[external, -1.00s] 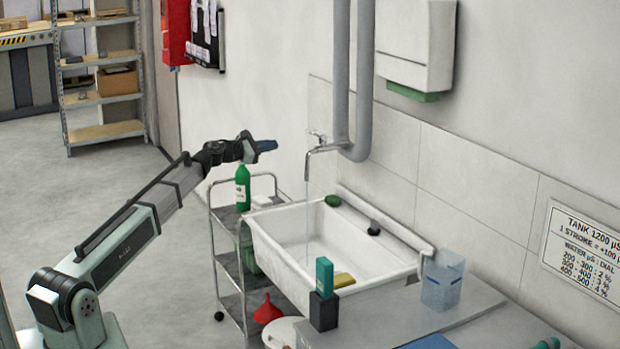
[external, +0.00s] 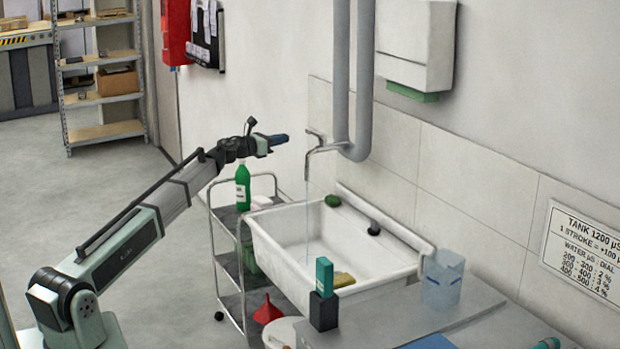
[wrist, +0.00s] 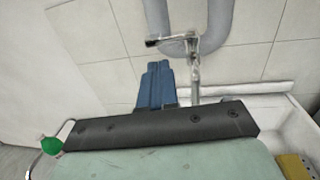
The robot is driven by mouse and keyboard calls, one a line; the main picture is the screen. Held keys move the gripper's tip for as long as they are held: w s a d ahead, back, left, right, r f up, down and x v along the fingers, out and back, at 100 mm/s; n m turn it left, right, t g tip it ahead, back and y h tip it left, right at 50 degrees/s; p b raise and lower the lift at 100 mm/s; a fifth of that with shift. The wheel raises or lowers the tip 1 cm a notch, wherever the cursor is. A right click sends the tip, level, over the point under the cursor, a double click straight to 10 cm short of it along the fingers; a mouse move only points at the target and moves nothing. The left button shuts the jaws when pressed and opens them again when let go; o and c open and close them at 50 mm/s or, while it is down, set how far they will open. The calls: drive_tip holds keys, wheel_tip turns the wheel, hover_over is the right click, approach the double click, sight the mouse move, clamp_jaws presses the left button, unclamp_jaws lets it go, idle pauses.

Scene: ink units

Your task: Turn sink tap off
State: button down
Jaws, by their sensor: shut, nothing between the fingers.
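The metal tap (external: 318,143) sticks out from the tiled wall above the white sink (external: 270,243). Its lever (external: 314,132) is on top, and a thin stream of water (external: 307,205) runs from the spout into the basin. In the wrist view the tap's lever (wrist: 168,39) and its spout (wrist: 195,75) show beyond my fingers. My gripper (external: 285,138) is shut and empty, just left of the tap and at about its height. It does not touch the tap. The blue fingers also show in the wrist view (wrist: 157,70), pointing toward the lever.
Grey pipes (external: 363,90) run down the wall right behind the tap. A green bottle (external: 243,187) stands on a trolley (external: 228,262) below my gripper.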

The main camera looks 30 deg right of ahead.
sight(309, 131)
drive_tip(key=d, duration=0.6)
drive_tip(key=w+d, duration=0.1)
drive_tip(key=d, duration=0.2)
drive_tip(key=shift+w+d, duration=0.25)
drive_tip(key=shift+d, duration=0.3)
drive_tip(key=shift+w+d+r, duration=0.1)
drive_tip(key=shift+w+d, duration=0.05)
drive_tip(key=shift+d, duration=0.1)
drive_tip(key=a, duration=1.4)
drive_tip(key=shift+a, duration=0.4)
drive_tip(key=shift+w+m, duration=0.1)
drive_tip(key=shift+m, duration=0.2)
